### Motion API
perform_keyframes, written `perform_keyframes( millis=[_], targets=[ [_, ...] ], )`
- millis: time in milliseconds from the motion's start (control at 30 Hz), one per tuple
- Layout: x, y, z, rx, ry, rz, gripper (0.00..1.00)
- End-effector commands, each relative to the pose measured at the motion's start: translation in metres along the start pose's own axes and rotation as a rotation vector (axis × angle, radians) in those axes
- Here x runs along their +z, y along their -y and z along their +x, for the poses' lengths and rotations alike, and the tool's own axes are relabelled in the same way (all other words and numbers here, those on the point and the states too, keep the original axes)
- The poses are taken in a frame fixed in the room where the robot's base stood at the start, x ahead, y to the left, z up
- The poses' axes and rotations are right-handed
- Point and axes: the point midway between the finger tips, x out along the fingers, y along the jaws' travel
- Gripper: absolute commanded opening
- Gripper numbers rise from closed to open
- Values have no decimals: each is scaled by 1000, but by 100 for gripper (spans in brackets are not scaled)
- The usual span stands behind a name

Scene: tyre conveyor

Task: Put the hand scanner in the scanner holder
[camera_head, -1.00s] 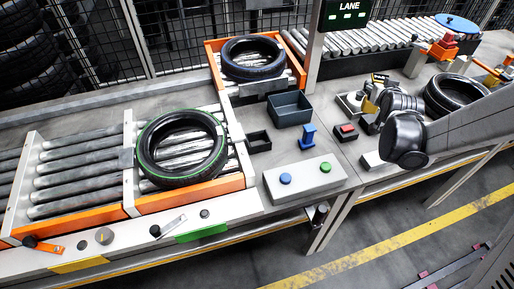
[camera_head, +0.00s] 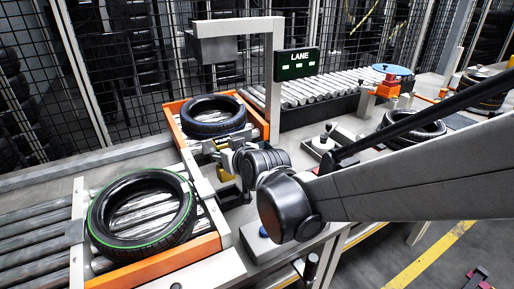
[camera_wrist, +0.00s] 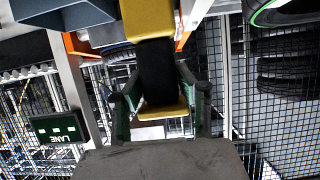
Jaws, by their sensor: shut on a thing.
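The hand scanner, yellow and black, is in my gripper (camera_wrist: 163,108). In the wrist view its black grip (camera_wrist: 157,72) is between the two green fingers, with a yellow head (camera_wrist: 147,20) above and a yellow end below. In the head view a small yellow part of the scanner (camera_head: 224,174) shows below my gripper (camera_head: 215,155), near the front of the far tyre's conveyor section. My gripper is shut on the scanner, held over the bench. I cannot make out the scanner holder; my arm covers much of the bench.
A tyre (camera_head: 214,117) lies on the far rollers, and a green-ringed tyre (camera_head: 142,214) on the near ones. A black open tray (camera_head: 233,195) is below my gripper. A blue-grey bin (camera_wrist: 65,14) shows in the wrist view. A post with a LANE sign (camera_head: 297,64) stands behind.

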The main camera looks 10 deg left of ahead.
Motion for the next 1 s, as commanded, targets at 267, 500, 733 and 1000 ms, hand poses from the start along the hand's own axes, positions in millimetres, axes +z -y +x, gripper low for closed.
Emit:
perform_keyframes(
  millis=[267, 500, 733, 1000],
  targets=[
    [11, -1, 5, 1, 0, 1, 0],
    [42, -1, 18, 2, 0, 1, 0],
    [57, -1, 24, 2, 0, 1, 0],
    [89, -1, 38, 2, 0, 1, 0]
  ],
)
